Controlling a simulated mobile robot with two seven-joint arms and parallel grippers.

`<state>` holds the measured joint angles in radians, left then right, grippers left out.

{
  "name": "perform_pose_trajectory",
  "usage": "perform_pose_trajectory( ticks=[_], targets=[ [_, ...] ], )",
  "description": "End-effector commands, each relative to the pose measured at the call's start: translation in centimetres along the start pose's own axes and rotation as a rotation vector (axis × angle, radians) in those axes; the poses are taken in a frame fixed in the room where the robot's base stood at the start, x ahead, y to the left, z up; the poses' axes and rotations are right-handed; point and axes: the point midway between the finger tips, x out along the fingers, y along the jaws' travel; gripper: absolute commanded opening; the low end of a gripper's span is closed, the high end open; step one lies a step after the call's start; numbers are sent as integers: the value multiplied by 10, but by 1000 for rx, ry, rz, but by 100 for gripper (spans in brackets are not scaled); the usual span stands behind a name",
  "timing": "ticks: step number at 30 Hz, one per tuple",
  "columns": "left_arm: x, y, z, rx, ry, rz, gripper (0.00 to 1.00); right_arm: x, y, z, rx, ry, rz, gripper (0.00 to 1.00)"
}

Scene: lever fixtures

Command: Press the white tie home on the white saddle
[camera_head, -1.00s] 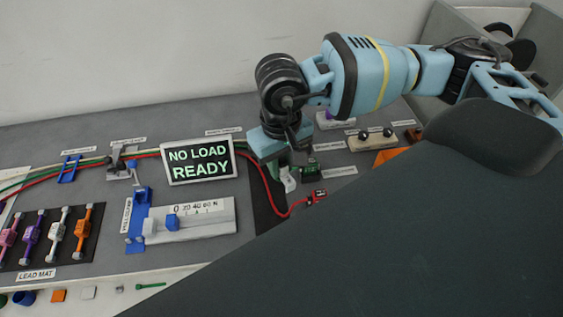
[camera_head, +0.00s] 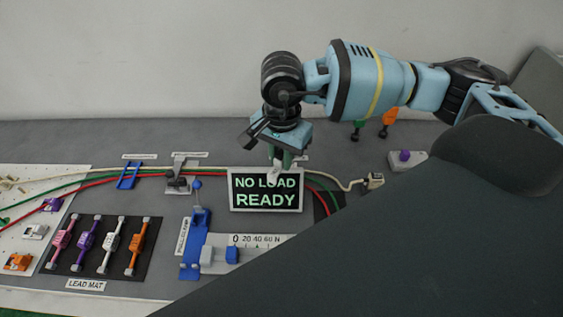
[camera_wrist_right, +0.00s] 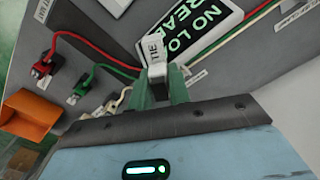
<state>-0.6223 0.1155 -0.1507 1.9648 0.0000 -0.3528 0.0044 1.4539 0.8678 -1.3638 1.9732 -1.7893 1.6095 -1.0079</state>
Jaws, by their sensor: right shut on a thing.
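My right gripper (camera_head: 285,158) points down just behind and above the NO LOAD READY display. It is shut on the white tie (camera_wrist_right: 155,48), a small white piece marked TIE between the green fingertips (camera_wrist_right: 158,92) in the right wrist view. In the head view the tie (camera_head: 276,171) shows small against the display's top edge. A small white block, which looks like the white saddle (camera_head: 35,231), sits on the pale board at the far left, between a purple block (camera_head: 52,204) and an orange one (camera_head: 17,262). The tie is held well to the right of it. My left gripper is not in view.
The display (camera_head: 265,192) stands below my gripper. Red, green and white leads run left past a grey clamp (camera_head: 178,178) and a blue comb (camera_head: 128,177). An orange bin (camera_wrist_right: 30,118) shows in the wrist view.

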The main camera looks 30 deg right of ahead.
Motion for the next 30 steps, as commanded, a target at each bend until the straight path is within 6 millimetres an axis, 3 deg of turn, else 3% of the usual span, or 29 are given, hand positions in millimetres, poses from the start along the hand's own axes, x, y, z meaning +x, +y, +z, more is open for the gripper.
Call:
perform_pose_trajectory(
  ticks=[30],
  targets=[
    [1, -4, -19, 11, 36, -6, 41, 0, -24, -66, 1909, 4, 6, 0]
  ],
)
